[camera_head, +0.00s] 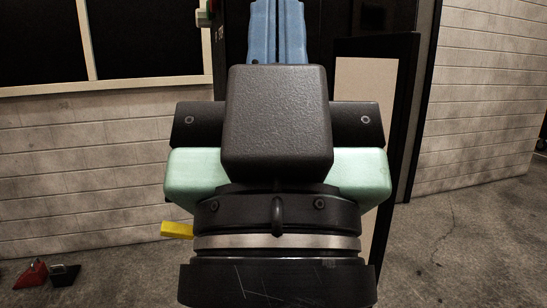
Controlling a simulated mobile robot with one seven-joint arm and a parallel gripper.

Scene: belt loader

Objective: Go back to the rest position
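My gripper (280,25) fills the middle of the head view, seen from behind and pointing up and away. Its black housing, pale green sides and black wrist with a silver ring are in front. Two blue fingers rise above the housing, side by side with only a thin dark line between them. They look shut, and nothing shows between them. Their tips reach the top edge of the picture, and the housing hides their lower parts.
A yellow piece (177,230) shows left of my wrist. Red and black items (47,272) lie on the floor at lower left. A dark-framed panel (368,90) stands behind at right. Pale block walls (90,170) close the back. The floor at right (470,245) is clear.

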